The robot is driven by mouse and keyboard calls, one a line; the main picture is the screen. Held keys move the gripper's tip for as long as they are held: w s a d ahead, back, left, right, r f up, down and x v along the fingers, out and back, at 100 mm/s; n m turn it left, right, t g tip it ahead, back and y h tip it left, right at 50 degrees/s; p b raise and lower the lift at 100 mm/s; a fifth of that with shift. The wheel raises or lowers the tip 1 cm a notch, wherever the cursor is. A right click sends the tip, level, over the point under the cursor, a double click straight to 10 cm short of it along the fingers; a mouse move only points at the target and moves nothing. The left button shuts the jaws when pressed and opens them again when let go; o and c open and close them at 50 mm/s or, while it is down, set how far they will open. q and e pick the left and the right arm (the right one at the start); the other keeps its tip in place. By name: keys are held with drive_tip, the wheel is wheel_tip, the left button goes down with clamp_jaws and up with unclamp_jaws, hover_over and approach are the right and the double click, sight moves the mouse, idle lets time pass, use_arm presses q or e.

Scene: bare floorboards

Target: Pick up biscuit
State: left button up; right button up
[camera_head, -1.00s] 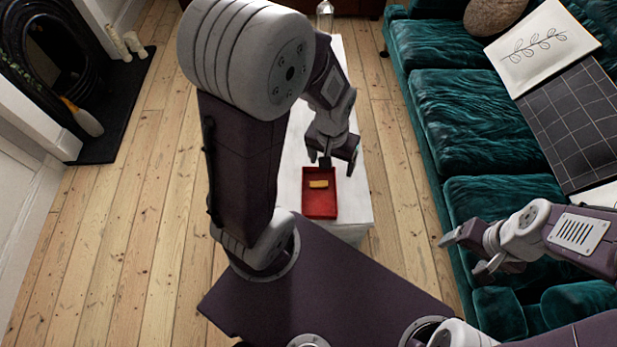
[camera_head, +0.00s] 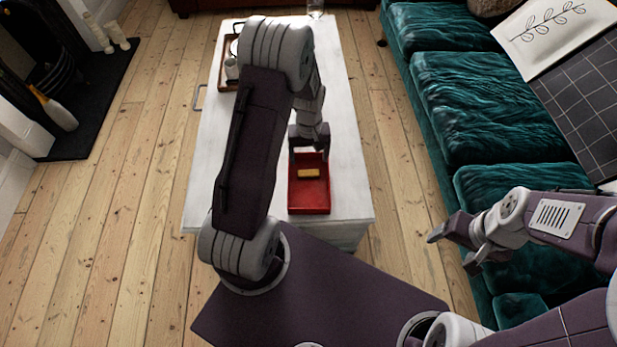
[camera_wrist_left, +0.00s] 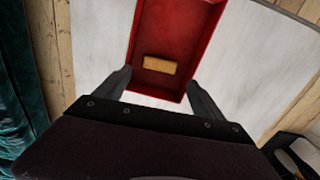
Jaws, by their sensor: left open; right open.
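The biscuit (camera_head: 309,174) is a small golden-tan bar lying inside a red tray (camera_head: 309,205) on the white table. In the left wrist view the biscuit (camera_wrist_left: 160,64) lies crosswise between my open fingers, a little beyond their tips. The red tray (camera_wrist_left: 193,20) also fills the middle of that view. My left gripper (camera_head: 309,153) is open and empty above the tray's far end; it also shows in the left wrist view (camera_wrist_left: 157,78). My right gripper (camera_head: 450,248) is open and empty, out to the right near the sofa.
The white table (camera_head: 345,140) has bare room around the tray. A wooden tray (camera_head: 226,78) with white items stands at its far left, partly behind my left arm. A green sofa (camera_head: 480,110) with cushions is on the right. A fireplace hearth (camera_head: 100,85) is on the left.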

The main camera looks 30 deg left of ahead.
sight(309, 174)
use_arm(q)
wheel_tip(309, 174, down, 4)
drive_tip(key=shift+r+b, duration=0.1)
drive_tip(key=shift+b, duration=0.65)
drive_tip(key=f+b, duration=0.1)
drive_tip(key=f, duration=0.1)
drive_tip(key=f+b, duration=0.1)
drive_tip(key=f, duration=0.1)
drive_tip(key=shift+s+f, duration=0.2)
drive_tip(key=shift+f, duration=0.15)
drive_tip(key=shift+f+b, duration=0.3)
drive_tip(key=shift+r, duration=0.15)
drive_tip(key=c, duration=1.1)
